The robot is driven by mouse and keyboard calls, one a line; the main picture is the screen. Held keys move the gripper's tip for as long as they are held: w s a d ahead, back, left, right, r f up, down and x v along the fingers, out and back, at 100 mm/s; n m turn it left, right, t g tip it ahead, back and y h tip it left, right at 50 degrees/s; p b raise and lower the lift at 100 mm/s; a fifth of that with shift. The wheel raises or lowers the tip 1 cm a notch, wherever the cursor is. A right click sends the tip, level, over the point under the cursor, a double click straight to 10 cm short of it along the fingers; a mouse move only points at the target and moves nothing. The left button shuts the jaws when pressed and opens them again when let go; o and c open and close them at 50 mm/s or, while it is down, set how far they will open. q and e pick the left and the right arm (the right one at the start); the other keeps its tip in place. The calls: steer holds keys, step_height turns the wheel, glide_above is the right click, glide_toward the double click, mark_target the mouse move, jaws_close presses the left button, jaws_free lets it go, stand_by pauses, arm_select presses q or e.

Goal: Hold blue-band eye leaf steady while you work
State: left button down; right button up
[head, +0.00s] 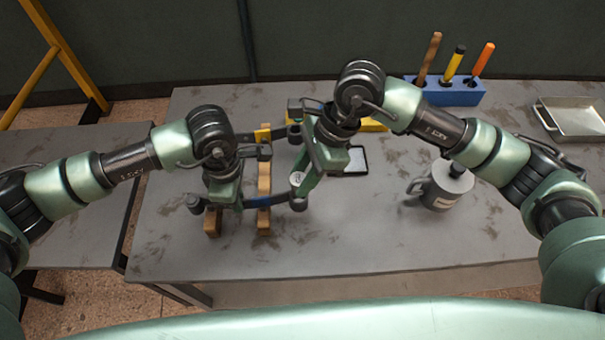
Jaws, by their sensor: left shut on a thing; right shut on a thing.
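The blue-band eye leaf (251,203) is a dark curved strip with a blue band. It lies across the front of a wooden rack (264,184), with a round eye at its left end. My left gripper (224,204) is shut on the leaf's left part. My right gripper (306,186) is shut near the leaf's right end, on a small thing with a pale round end (296,179); its fingers hide most of it. Whether that thing touches the leaf I cannot tell. A second dark leaf with a yellow band (262,135) lies across the back of the rack.
A dark-framed flat device (357,160) lies right of my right gripper. A grey can with a handle (440,188) stands further right. A blue holder (446,93) with three handled tools and a metal tray (575,119) are at the back right. The bench's front right is clear.

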mark_target(296, 179)
steer(key=shift+s+f, duration=0.1)
steer(key=shift+f, duration=1.85)
stand_by(0.4)
steer(key=o, duration=1.2)
steer(key=shift+o, duration=0.3)
steer(key=o, duration=0.3)
steer(key=shift+r, duration=0.1)
steer(key=shift+r, duration=3.45)
